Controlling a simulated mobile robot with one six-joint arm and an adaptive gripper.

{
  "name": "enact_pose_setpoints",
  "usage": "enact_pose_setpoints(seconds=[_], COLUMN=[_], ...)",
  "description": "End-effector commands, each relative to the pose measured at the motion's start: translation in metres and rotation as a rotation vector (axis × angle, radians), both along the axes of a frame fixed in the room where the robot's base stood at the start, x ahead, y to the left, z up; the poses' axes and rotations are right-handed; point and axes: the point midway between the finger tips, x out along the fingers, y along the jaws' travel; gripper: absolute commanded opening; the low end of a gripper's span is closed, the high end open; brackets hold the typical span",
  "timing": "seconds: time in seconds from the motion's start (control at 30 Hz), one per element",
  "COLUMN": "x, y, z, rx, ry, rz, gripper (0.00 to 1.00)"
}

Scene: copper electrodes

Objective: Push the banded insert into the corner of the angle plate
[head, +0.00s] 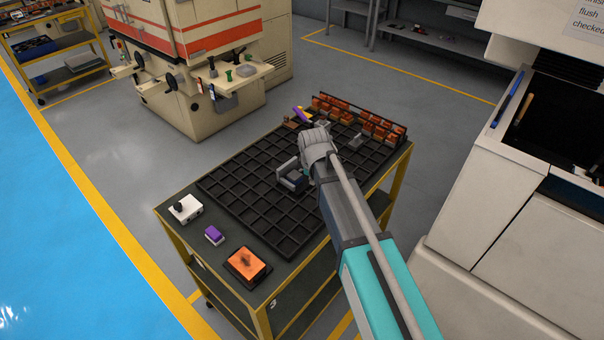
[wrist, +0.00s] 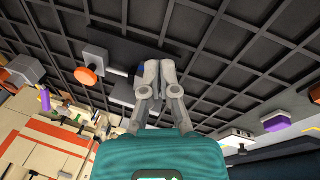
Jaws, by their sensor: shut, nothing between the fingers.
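The angle plate (head: 286,168) is a grey L-shaped piece standing on the black gridded tray (head: 237,205), left of my gripper in the head view. A dark blue block (head: 294,181), which looks like the banded insert, sits low beside its walls. Its bands cannot be made out, nor can I tell if it touches both walls. In the wrist view, a bit of blue (wrist: 138,70) shows just left of my gripper (wrist: 156,68), whose grey fingers are together and empty. The fingers hide much of the insert there; in the head view the fingertips are hidden behind my wrist.
Orange copper electrodes (head: 378,128) stand in rows at the tray's far end, near a purple piece (head: 300,114). Many tray cells are empty.

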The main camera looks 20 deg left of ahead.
Motion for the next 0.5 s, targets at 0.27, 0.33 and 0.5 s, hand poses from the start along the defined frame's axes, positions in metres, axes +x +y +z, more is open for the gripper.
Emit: enact_pose_setpoints(seconds=[0.27, 0.33, 0.5], x=[0.006, 0.006, 0.007], y=[-0.014, -0.015, -0.015], z=[0.03, 0.032, 0.033], rx=[0.227, 0.25, 0.266], ry=[0.136, 0.15, 0.161], rz=[-0.237, -0.26, -0.277], gripper=[0.0, 0.0, 0.0])
